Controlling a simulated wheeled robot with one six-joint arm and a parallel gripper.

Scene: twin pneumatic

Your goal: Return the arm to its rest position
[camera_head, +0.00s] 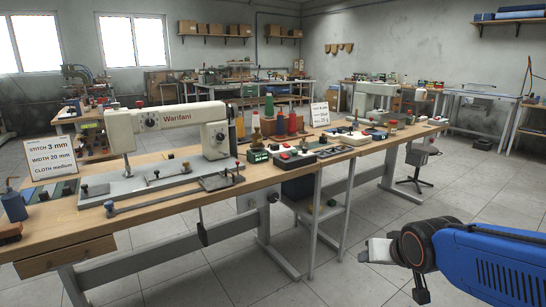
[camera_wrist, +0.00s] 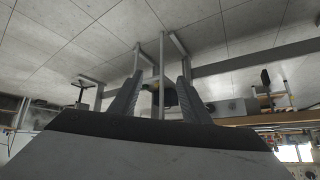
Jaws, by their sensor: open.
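My blue arm (camera_head: 490,265) reaches in from the lower right of the head view, in front of the workbench and over the tiled floor. Its dark wrist joint and a pale end part show there, apart from the bench. In the wrist view, my gripper (camera_wrist: 160,82) has its two dark ribbed fingers spread apart. Nothing is held between them; bench legs and floor show in the gap. The wrist picture appears upside down, with the floor at the top.
A long wooden workbench (camera_head: 75,222) crosses the head view, carrying a Warifani sewing machine (camera_head: 170,120), thread cones (camera_head: 291,124) and small control boxes. Open floor (camera_head: 370,205) lies between the bench and the arm.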

